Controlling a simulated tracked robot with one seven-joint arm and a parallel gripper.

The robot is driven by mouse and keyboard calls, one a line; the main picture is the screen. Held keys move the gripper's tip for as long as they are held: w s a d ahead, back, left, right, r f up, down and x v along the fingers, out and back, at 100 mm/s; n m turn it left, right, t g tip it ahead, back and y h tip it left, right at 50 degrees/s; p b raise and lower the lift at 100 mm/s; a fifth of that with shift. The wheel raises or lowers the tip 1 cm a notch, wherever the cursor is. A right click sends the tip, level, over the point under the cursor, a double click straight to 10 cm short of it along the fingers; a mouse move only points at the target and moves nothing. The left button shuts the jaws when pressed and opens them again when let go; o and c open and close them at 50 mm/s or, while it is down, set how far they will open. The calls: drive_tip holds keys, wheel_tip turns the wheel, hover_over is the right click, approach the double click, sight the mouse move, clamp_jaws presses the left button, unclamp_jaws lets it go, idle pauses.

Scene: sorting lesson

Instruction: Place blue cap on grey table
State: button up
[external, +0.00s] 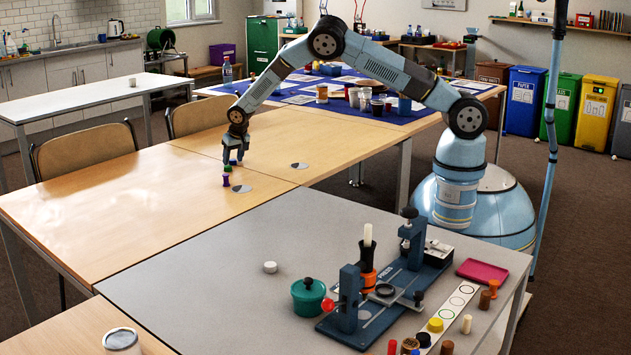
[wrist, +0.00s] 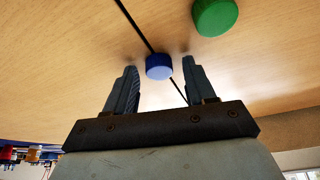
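The blue cap (wrist: 159,66) shows in the wrist view between and just beyond the fingertips, over the wooden table. A gap shows on both sides of it. My gripper (wrist: 160,75) is open, with its two fingers apart. In the external view my gripper (external: 234,161) points down, low over the wooden table near a seam; I cannot pick out the blue cap there for certain. A green cap (wrist: 215,17) is to the right of the blue cap in the wrist view. The grey table (external: 215,265) is at the front in the external view.
A small purple piece (external: 227,181) stands below my gripper, close to a round marker (external: 242,188). The grey table holds a white cap (external: 270,267), a teal pot (external: 308,296), a blue press (external: 348,300) and a pink tray (external: 482,270). Its left part is mostly clear.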

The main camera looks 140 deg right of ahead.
sight(234, 160)
clamp_jaws()
idle(0.5)
drive_tip(key=shift+r, duration=0.55)
drive_tip(key=r, duration=0.2)
drive_tip(key=shift+s+a+r, duration=0.1)
drive_tip(key=shift+a+r, duration=0.1)
drive_tip(key=shift+r, duration=0.15)
drive_tip(key=s+a+r, duration=0.6)
drive_tip(key=a+r, duration=0.3)
drive_tip(key=a, duration=0.3)
drive_tip(key=shift+s, duration=0.4)
